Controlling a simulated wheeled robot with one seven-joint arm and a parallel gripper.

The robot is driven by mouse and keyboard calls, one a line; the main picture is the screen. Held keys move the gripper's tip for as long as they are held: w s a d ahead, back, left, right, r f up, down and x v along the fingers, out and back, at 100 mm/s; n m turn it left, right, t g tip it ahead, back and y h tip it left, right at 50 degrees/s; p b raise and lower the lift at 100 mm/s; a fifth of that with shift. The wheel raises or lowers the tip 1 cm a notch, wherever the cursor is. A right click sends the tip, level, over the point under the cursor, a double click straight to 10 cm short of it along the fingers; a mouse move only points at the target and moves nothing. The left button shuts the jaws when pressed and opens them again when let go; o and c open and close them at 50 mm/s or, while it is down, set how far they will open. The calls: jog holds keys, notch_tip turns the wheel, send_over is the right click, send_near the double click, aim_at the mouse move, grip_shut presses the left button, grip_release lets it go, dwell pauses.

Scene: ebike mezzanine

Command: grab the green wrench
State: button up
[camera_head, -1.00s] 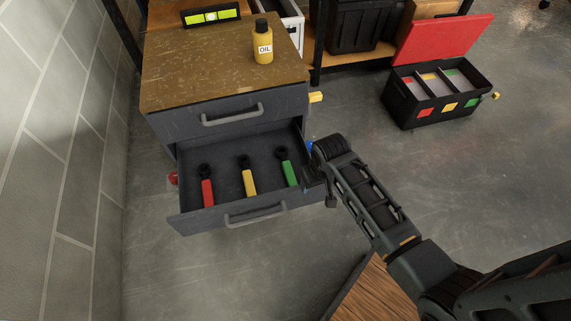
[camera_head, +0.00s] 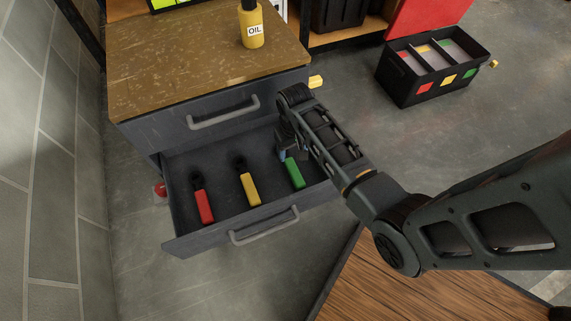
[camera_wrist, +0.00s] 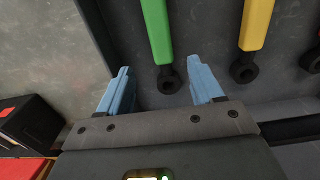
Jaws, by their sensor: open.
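The green wrench (camera_head: 294,173) lies in the open drawer (camera_head: 218,229), rightmost of three wrenches. Its black head is partly hidden by my arm in the head view. In the wrist view the green handle (camera_wrist: 157,32) points up and its black ring head (camera_wrist: 168,81) lies between and just beyond my fingertips. My gripper (camera_wrist: 163,86) is open, with blue fingers either side of the head and nothing held. In the head view my gripper (camera_head: 290,152) is over the drawer's right side, mostly hidden by my wrist.
A yellow wrench (camera_head: 250,189) and a red wrench (camera_head: 203,205) lie to the left in the drawer. The cabinet (camera_head: 175,83) carries an oil bottle (camera_head: 252,28). A black divided box (camera_head: 434,66) stands on the floor. A wooden surface (camera_head: 400,276) is in front.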

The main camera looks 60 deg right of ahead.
aim_at(291, 163)
jog(key=shift+w+d+f+b, duration=0.1)
jog(key=shift+w+f+b, duration=0.15)
jog(key=shift+f, duration=0.2)
jog(key=shift+w+f+b, duration=0.1)
jog(key=shift+f+b, duration=0.1)
jog(key=shift+f, duration=0.2)
notch_tip(291, 163, down, 8)
jog(key=b, duration=0.3)
jog(key=shift+r+b, duration=0.25)
jog(key=shift+b, duration=0.1)
jog(key=shift+r, duration=0.1)
grip_shut()
